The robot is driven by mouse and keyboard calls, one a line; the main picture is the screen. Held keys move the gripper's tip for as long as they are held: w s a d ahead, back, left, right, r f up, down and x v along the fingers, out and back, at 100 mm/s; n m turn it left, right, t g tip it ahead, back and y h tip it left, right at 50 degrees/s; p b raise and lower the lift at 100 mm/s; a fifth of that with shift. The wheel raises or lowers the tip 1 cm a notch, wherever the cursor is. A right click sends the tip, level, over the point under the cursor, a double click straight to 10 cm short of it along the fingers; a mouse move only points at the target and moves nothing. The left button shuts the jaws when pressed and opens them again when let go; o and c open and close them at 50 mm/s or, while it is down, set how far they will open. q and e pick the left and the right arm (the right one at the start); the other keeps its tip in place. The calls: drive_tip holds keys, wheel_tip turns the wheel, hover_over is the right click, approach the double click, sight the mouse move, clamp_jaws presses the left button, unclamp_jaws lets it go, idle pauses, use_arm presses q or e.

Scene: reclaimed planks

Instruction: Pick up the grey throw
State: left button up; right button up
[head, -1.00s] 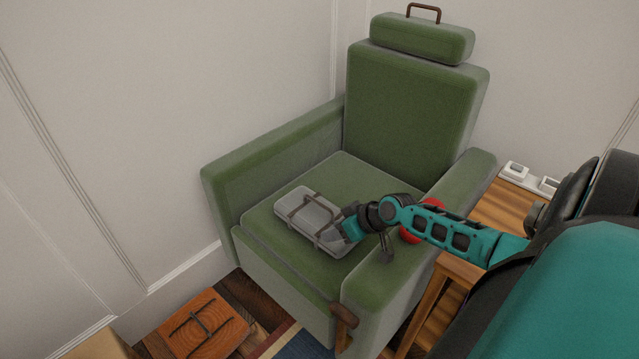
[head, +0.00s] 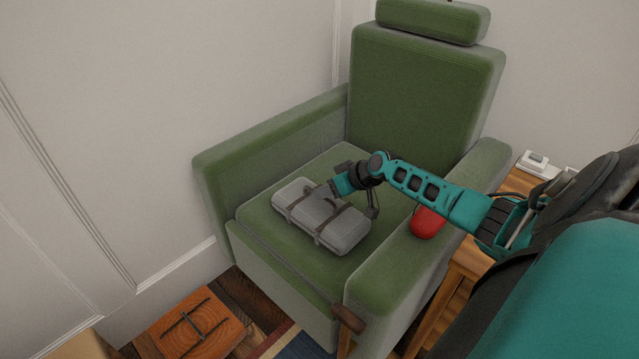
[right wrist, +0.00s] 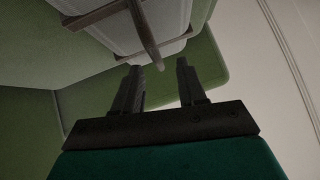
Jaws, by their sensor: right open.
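The grey throw (head: 342,228) is a folded bundle with brown straps and lies on the seat of the green armchair (head: 425,95). My right gripper (head: 333,192) is open above the throw's back edge, and its fingertips are hard to make out there. In the right wrist view the open fingers (right wrist: 159,72) point toward the throw (right wrist: 170,18). A brown strap or handle (right wrist: 145,35) on the throw reaches down near the gap between the fingertips. I cannot tell whether they touch. My left gripper is not in view.
A red object (head: 427,222) sits by the right armrest, under my right arm. A wooden side table (head: 455,275) stands right of the chair. An orange-brown item with dark straps (head: 193,325) lies on the floor. The walls are close behind and to the left.

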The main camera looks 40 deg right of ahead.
sight(319, 207)
drive_tip(key=b+x, duration=0.1)
drive_tip(key=x, duration=0.1)
drive_tip(key=b+x, duration=0.1)
drive_tip(key=x, duration=0.1)
drive_tip(key=shift+w+d+f+b, duration=0.15)
drive_tip(key=shift+f+b, duration=0.15)
drive_tip(key=shift+f, duration=0.05)
drive_tip(key=shift+w+f, duration=0.1)
drive_tip(key=shift+w, duration=0.05)
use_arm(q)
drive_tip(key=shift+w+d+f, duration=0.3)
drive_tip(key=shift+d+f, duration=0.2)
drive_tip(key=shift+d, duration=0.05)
use_arm(e)
clamp_jaws()
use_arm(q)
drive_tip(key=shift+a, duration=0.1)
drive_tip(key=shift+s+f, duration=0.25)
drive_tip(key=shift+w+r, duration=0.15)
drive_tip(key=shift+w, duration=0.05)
